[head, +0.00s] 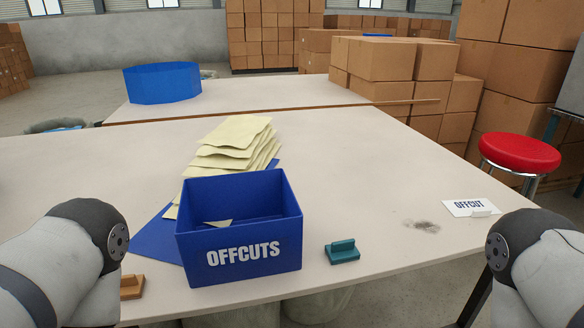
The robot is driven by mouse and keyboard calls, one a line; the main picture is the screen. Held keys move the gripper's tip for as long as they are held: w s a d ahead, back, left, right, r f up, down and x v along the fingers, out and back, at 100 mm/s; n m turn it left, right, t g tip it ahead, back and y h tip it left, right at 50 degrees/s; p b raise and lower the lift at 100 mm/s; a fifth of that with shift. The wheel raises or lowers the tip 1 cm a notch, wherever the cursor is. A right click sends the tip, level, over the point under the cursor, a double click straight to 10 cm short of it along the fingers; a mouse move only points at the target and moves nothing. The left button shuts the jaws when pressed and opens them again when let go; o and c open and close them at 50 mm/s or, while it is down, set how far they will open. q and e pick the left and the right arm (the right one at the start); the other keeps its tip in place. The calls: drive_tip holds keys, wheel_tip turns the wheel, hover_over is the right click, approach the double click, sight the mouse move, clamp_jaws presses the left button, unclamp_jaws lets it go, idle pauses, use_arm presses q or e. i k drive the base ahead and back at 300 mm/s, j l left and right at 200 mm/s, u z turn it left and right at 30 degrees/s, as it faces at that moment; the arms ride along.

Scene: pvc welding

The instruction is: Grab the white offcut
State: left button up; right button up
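A white card (465,206) lettered "OFFCUT" lies near the right edge of the table. A small white piece (482,212), which looks like the white offcut, sits at the card's front edge; white against white, its outline is hard to make out. A teal offcut (342,254) with a raised rib lies right of the blue OFFCUTS bin (243,258). An orange-brown offcut (131,288) lies left of the bin, partly hidden by my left arm. My arms show at the lower left and lower right corners, but neither gripper is in view.
Pale yellow sheets (232,148) are stacked on a blue sheet (152,240) behind the bin. A dark smudge (424,226) marks the table left of the card. A red stool (520,152) and cardboard boxes (385,59) stand beyond. The table's middle right is clear.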

sight(481, 207)
drive_tip(key=z, duration=1.1)
